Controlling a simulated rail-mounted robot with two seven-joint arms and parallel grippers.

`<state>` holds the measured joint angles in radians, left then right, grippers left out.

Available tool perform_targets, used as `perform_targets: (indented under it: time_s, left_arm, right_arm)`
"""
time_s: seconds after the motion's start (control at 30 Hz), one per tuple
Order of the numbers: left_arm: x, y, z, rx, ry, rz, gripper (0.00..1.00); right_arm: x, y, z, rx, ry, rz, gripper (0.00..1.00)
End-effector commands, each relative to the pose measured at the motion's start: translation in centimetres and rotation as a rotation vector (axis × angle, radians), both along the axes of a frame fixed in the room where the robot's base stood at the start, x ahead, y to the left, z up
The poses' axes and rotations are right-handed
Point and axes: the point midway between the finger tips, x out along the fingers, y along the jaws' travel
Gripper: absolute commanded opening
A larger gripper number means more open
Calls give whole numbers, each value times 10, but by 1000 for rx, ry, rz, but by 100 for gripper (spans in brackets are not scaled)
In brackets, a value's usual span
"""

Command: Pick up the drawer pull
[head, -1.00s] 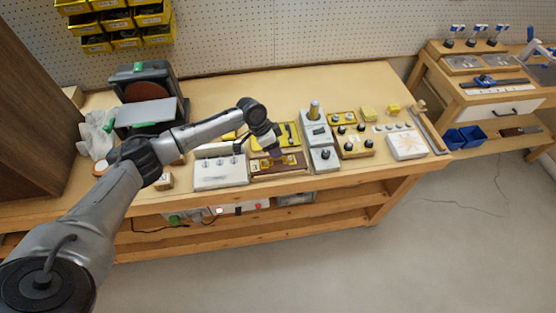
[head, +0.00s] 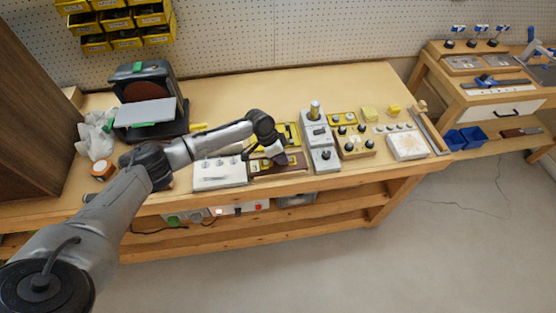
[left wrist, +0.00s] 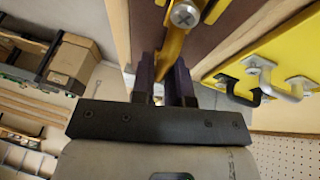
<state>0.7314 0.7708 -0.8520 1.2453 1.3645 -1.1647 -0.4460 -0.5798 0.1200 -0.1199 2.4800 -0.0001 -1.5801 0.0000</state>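A brass-coloured drawer pull (left wrist: 172,48) with a large screw head shows at the top of the left wrist view, in front of a brown board (left wrist: 215,38). My left gripper (left wrist: 166,70) has its two dark fingers on either side of the pull's near end. I cannot tell whether the fingers press on it. In the head view, my left gripper (head: 278,158) is low over the brown board (head: 293,165) near the bench's front edge, and the arm hides the pull. My right gripper is in neither view.
A white block (head: 220,174) stands left of the gripper, and grey blocks (head: 325,158) stand close on its right. A yellow board (left wrist: 285,45) with black and silver pulls lies just behind. A sander (head: 150,100) stands at the back left. The bench's back middle is clear.

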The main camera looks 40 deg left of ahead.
Motion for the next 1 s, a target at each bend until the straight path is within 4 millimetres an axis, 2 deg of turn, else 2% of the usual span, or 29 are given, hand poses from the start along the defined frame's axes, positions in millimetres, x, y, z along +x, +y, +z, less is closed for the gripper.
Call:
perform_targets:
  time_s: [0.03,0.13,0.53,0.67,0.8,1.0]
  left_arm:
    - [0,0,0,0,0,0,10]
    - [0,0,0,1,1,0,0]
    - [0,0,2,0,1,-1,0]
    - [0,0,16,-1,-1,0,0]
    - [0,0,45,0,-2,0,0]
    - [0,-45,68,-2,-2,-6,0]
  right_arm:
    - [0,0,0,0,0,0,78]
    - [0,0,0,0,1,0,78]
    - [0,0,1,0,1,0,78]
    - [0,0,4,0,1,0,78]
    - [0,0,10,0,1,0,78]
    - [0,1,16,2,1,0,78]
